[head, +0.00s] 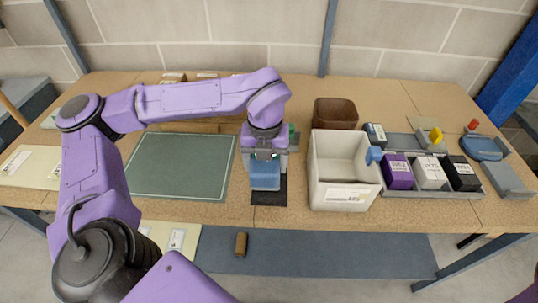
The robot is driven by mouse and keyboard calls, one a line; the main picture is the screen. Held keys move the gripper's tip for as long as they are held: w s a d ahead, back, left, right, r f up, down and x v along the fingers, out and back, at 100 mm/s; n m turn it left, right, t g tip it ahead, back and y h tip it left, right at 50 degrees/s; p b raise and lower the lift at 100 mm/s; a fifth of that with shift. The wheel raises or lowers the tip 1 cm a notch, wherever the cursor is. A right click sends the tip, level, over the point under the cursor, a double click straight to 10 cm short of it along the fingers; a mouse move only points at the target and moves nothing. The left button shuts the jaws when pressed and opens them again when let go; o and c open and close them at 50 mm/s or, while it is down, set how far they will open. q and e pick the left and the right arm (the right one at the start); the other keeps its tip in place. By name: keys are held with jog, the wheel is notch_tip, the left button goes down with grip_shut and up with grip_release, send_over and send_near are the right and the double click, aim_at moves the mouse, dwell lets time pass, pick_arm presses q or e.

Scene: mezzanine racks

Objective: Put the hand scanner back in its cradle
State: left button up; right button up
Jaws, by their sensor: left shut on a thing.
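My left gripper (264,155) points down over the middle of the table and is shut on what I take to be the hand scanner, mostly hidden by the fingers and wrist. A blue block-like body (265,176) shows directly below the fingers, above a black pad (269,198). I cannot tell whether this blue body is part of the scanner or of its cradle, nor whether it touches the pad. Grey and green parts show beside my wrist. My right gripper is not in view.
A white open bin (331,192) stands close on the right, with a brown container (335,112) behind it. Purple, white and black boxes (398,172) stand farther right. A green mat (178,166) lies clear on the left. A brown piece (241,244) lies below the table's front edge.

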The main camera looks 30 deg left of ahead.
pick_arm(q)
jog(key=w+f, duration=0.1)
jog(key=f, duration=0.1)
jog(key=w+f+b, duration=0.1)
jog(key=shift+w+f, duration=0.4)
jog(key=shift+s+r, duration=0.35)
jog(key=shift+s, duration=0.2)
jog(key=shift+w+f, duration=0.15)
jog(key=shift+w, duration=0.3)
jog(key=shift+s, duration=0.1)
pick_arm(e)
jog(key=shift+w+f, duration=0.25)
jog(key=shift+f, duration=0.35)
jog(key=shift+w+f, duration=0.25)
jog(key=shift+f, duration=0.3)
pick_arm(q)
jog(key=shift+s, duration=0.1)
jog(key=shift+f+b, duration=0.85)
jog(key=shift+f, duration=0.25)
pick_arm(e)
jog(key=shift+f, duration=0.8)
